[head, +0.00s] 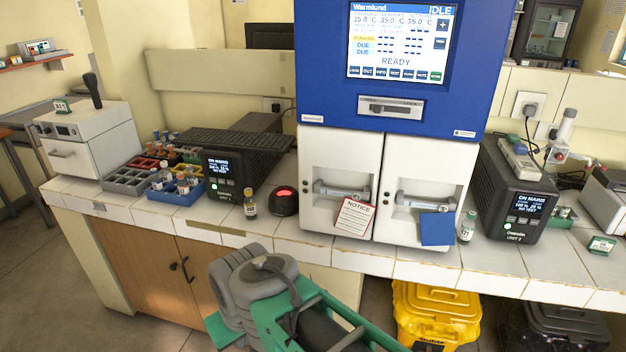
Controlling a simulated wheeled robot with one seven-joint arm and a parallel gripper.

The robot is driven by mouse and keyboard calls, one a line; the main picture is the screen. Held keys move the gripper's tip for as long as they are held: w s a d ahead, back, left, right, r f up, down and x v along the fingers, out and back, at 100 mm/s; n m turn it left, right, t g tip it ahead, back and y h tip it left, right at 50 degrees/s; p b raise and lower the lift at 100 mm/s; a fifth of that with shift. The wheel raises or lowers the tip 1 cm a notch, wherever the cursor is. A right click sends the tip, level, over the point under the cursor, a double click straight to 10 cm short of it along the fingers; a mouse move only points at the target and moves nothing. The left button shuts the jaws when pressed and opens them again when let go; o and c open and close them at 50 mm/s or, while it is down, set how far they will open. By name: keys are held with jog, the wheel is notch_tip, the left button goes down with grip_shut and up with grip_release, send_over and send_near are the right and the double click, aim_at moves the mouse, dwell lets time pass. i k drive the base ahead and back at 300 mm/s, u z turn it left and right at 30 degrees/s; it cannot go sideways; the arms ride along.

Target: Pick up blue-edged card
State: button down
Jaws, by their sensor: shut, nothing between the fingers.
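A flat, plain blue card (437,229) rests against the lower part of the incubator's right white door, below the door handle. No print shows on the face toward me, so I cannot tell whether it is the blue-edged card. A white card with a red edge and the word NOTICE (354,217) leans against the left door. Grey and green parts of my arm show at the bottom centre, in front of the counter. My gripper's fingers are not in view.
The blue-and-white incubator (330,150) stands on the tiled counter (480,272). A small vial (467,227) and a black unit (515,190) stand right of the blue card. A black puck with a red light (284,201) and an amber vial (250,205) stand left.

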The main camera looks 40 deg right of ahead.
aim_at(436, 229)
jog(key=u, duration=1.45)
jog(key=k, duration=1)
jog(key=z, duration=0.5)
